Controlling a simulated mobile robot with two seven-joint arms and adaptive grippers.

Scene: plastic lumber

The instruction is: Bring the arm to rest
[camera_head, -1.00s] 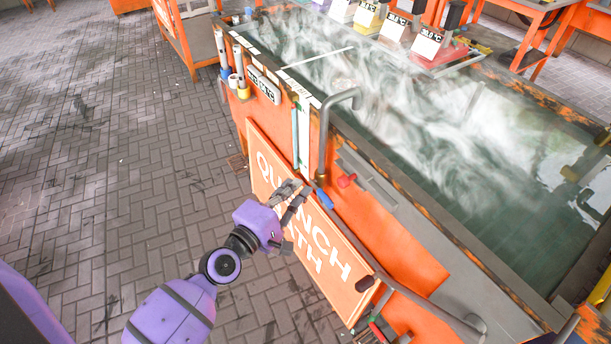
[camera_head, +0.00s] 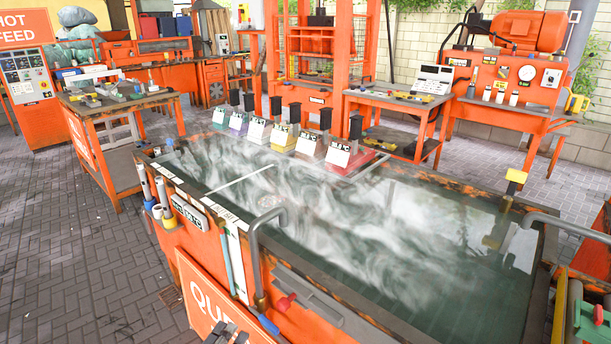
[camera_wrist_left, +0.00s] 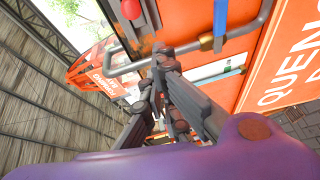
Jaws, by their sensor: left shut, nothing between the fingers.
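My left gripper (camera_head: 228,336) shows only as dark grey fingers at the bottom edge of the head view, in front of the orange QUENCH sign panel (camera_head: 208,303). Its arm is out of that view. In the left wrist view the gripper (camera_wrist_left: 158,72) has its grey fingers together, with nothing held between them. The purple wrist housing fills the bottom of that view. The tank's bent grey pipe (camera_wrist_left: 185,48) and red knob (camera_wrist_left: 131,9) lie beyond the fingers. I cannot tell how far the fingertips are from the tank side. My right gripper is not in view.
The orange tank (camera_head: 376,321) holds steaming dark water. A bent pipe (camera_head: 255,255) and a red knob (camera_head: 285,301) stick out on its near side. Several small labelled blocks line its far edge. Orange workbenches stand behind. Paved floor (camera_head: 70,270) is clear at left.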

